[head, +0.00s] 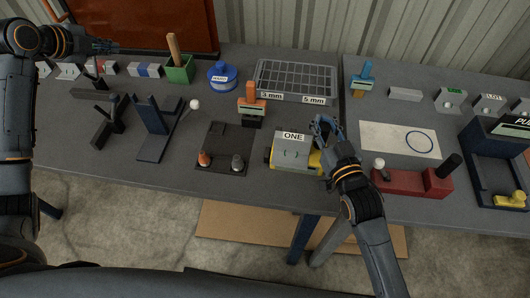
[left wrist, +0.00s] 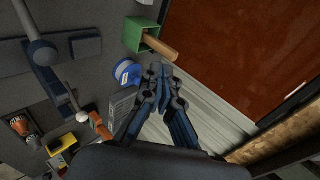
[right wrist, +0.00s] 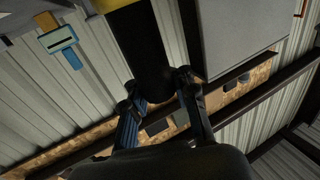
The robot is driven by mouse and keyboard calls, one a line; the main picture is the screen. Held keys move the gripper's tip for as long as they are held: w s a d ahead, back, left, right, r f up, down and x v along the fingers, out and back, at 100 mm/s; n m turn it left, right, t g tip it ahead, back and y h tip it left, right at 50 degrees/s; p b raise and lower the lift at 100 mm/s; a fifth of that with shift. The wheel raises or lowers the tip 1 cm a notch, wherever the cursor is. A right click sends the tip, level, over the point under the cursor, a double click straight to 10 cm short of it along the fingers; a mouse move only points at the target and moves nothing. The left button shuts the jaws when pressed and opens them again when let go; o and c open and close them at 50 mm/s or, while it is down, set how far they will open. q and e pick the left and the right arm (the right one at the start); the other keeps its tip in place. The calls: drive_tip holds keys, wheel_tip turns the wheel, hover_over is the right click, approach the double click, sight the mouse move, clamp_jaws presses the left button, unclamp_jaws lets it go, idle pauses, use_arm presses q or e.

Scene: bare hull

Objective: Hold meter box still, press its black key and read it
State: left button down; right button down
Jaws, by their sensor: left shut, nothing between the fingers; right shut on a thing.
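A grey and yellow box (head: 293,152) marked ONE, which I take as the meter box, sits near the table's front edge in the head view. Its yellow part also shows in the left wrist view (left wrist: 66,142). My right gripper (head: 324,128) is at the box's right end. In the right wrist view, its fingers (right wrist: 160,92) are shut on a black part (right wrist: 145,50) below a yellow piece. I cannot make out the black key or any reading. My left gripper (head: 106,47) is shut and empty at the far left back; its fingertips show in the left wrist view (left wrist: 166,75).
A dark plate (head: 225,140) with an orange and a grey knob lies left of the box. A red block (head: 405,182) stands right of my right arm.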

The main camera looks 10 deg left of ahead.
use_arm(q)
drive_tip(key=s+d+f+g+h, duration=0.1)
drive_tip(key=d+f, duration=0.2)
drive_tip(key=d, duration=0.3)
drive_tip(key=s+d+f+m+g+h, duration=0.1)
drive_tip(key=s+d+f+g+h, duration=0.1)
drive_tip(key=d, duration=0.4)
drive_tip(key=s+d+f+g+h, duration=0.2)
drive_tip(key=d+f, duration=0.2)
drive_tip(key=d, duration=0.2)
drive_tip(key=shift+d+f, duration=0.15)
drive_tip(key=shift+d, duration=0.25)
drive_tip(key=n+g+h, duration=0.2)
drive_tip(key=n+h, duration=0.1)
drive_tip(key=n, duration=0.6)
approach(253, 159)
drive_tip(key=w+a+f, duration=0.2)
drive_tip(key=f, duration=0.1)
drive_tip(key=shift+w+a, duration=0.2)
drive_tip(key=shift+w, duration=0.1)
drive_tip(key=shift+d, duration=0.1)
drive_tip(key=shift+d, duration=4.25)
drive_tip(key=shift+d, duration=0.15)
drive_tip(key=shift+d, duration=0.3)
